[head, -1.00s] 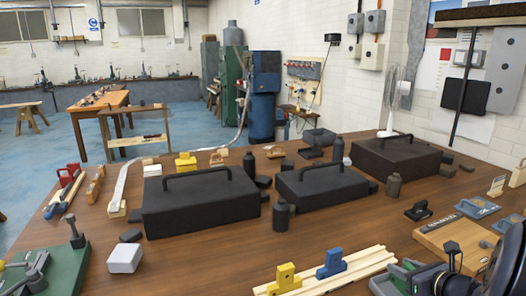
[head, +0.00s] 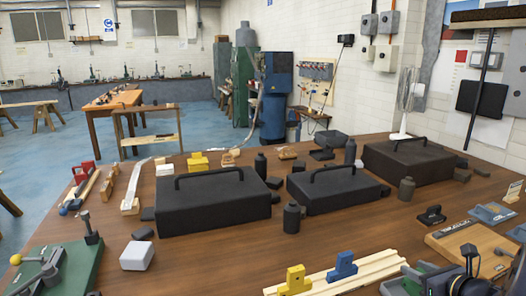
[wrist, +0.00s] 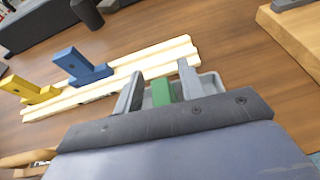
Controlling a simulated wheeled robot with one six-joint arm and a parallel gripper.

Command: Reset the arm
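My gripper (wrist: 160,85) is open in the wrist view, its two grey fingers apart. A green block (wrist: 162,92) shows between the fingers with a gap on each side, over a grey tray (wrist: 210,84). In the head view, part of my arm is at the lower right corner, beside the grey tray (head: 393,287); the fingertips cannot be made out there.
Pale wooden rails (head: 365,270) with a yellow block (head: 296,281) and a blue block (head: 342,266) lie left of the tray. A wooden board (head: 470,240) is to the right. Black toolboxes (head: 213,205) stand farther back. Some brown tabletop between them is clear.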

